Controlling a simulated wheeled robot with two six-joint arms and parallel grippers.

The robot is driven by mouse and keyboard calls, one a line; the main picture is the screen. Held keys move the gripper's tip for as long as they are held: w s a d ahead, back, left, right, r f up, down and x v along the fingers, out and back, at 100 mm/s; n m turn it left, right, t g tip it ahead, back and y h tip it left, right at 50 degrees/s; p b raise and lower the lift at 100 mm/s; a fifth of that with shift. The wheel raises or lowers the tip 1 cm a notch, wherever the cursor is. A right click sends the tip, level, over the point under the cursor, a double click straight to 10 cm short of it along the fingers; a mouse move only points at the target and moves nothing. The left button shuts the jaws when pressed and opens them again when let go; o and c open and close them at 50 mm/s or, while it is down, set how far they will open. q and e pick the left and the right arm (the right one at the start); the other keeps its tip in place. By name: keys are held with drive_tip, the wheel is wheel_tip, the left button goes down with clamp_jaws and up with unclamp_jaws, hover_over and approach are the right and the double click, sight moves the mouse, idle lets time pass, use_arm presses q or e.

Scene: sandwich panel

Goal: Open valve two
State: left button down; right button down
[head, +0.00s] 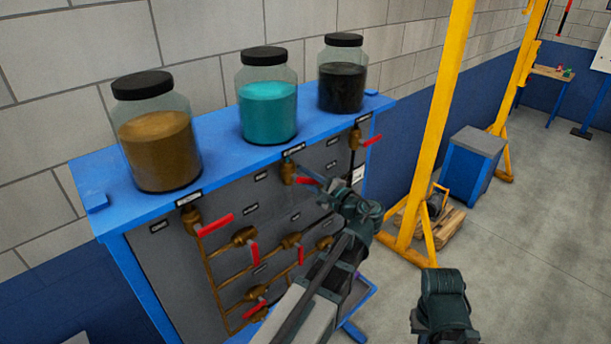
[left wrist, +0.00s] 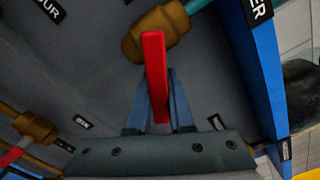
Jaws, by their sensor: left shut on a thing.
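The middle valve, a brass body (head: 288,172) with a red lever (head: 306,181), sits on the grey panel below the jar of teal liquid (head: 268,105). My left gripper (head: 319,184) is at this lever. In the left wrist view the red lever (left wrist: 156,75) lies between the two fingers of my left gripper (left wrist: 158,95), which is shut on it. The brass valve body (left wrist: 163,30) is just beyond the fingertips, with a teal pipe running into it. My right arm shows at the lower right of the head view, but its fingers are not visible.
Brass valves with red levers flank it on the left (head: 192,222) and right (head: 356,140). Several more valves (head: 243,237) sit lower on the panel. Jars of brown (head: 158,145) and black (head: 342,85) contents stand on the blue top. A yellow frame (head: 432,110) stands at right.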

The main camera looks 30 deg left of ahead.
use_arm(q)
drive_tip(key=shift+s+a+f+m+b, duration=0.25)
drive_tip(key=shift+s+f+m+b, duration=0.35)
drive_tip(key=shift+m, duration=1.4)
drive_tip(key=shift+s+a+f+m+b, duration=0.25)
drive_tip(key=shift+s+m, duration=0.55)
drive_tip(key=shift+m, duration=1.2)
drive_tip(key=shift+s+a+f+m+b, duration=0.25)
drive_tip(key=shift+s+f+m, duration=0.35)
drive_tip(key=shift+m, duration=1.4)
drive_tip(key=shift+s+r, duration=0.1)
drive_tip(key=shift+s, duration=0.05)
drive_tip(key=c, duration=0.8)
unclamp_jaws()
drive_tip(key=shift+d, duration=0.1)
drive_tip(key=v, duration=1.3)
drive_tip(key=shift+d, duration=0.35)
